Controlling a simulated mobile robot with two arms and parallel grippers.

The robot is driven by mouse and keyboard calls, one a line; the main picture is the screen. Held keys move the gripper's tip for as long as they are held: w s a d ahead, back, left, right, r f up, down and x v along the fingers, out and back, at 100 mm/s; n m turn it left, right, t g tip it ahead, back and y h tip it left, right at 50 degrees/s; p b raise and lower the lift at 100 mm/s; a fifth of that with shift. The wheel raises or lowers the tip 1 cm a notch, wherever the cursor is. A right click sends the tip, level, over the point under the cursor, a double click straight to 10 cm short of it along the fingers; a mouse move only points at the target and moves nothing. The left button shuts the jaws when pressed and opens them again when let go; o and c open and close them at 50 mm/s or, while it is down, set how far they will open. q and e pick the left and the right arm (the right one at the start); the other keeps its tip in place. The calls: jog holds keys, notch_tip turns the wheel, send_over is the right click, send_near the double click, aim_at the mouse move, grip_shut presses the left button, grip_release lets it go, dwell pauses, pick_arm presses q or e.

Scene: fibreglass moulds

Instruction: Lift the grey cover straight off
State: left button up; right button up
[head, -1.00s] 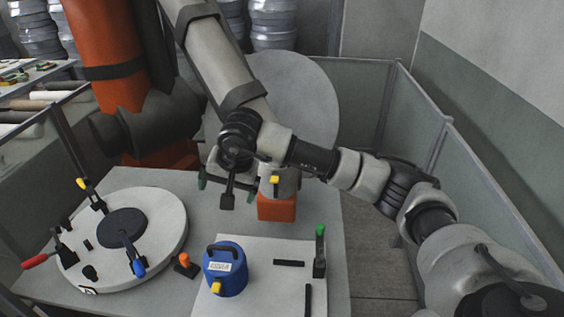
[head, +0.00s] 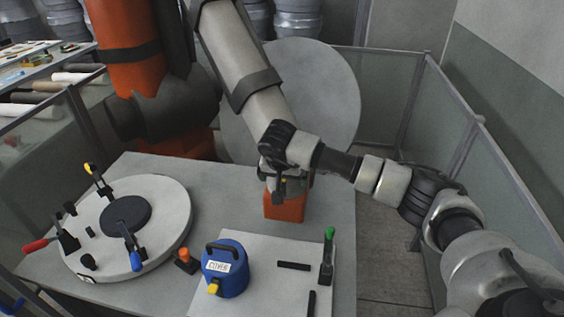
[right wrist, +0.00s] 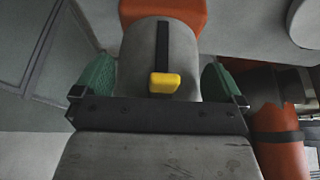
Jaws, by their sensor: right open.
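The grey cover (right wrist: 136,65) is a rounded grey body with a black strip and a yellow block (right wrist: 164,83) on it. It sits at the orange base (right wrist: 180,10), which also shows in the head view (head: 284,208) near the back of the table. My right gripper (right wrist: 157,85) is open, with one green fingertip on each side of the cover. I cannot tell whether the fingers touch it. In the head view my right gripper (head: 284,187) hides most of the cover. My left gripper is not in view.
A blue pot (head: 228,272) with a black handle stands on a pale board (head: 262,300) in front. A round pale mould (head: 165,205) with several toggle clamps lies at left. A large grey disc (head: 320,90) stands behind. Low panels fence the right side.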

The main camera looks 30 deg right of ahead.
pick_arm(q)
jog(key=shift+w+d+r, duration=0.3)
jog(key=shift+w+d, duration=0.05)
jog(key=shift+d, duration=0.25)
pick_arm(e)
jog(key=shift+w+f, duration=0.15)
jog(key=shift+f, duration=0.6)
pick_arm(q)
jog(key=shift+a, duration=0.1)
pick_arm(e)
jog(key=shift+d, duration=0.1)
jog(key=shift+c, duration=0.2)
jog(key=c, duration=1)
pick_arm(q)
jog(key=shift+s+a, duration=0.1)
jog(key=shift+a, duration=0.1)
pick_arm(e)
jog(key=shift+r, duration=0.1)
jog(key=shift+c, duration=0.2)
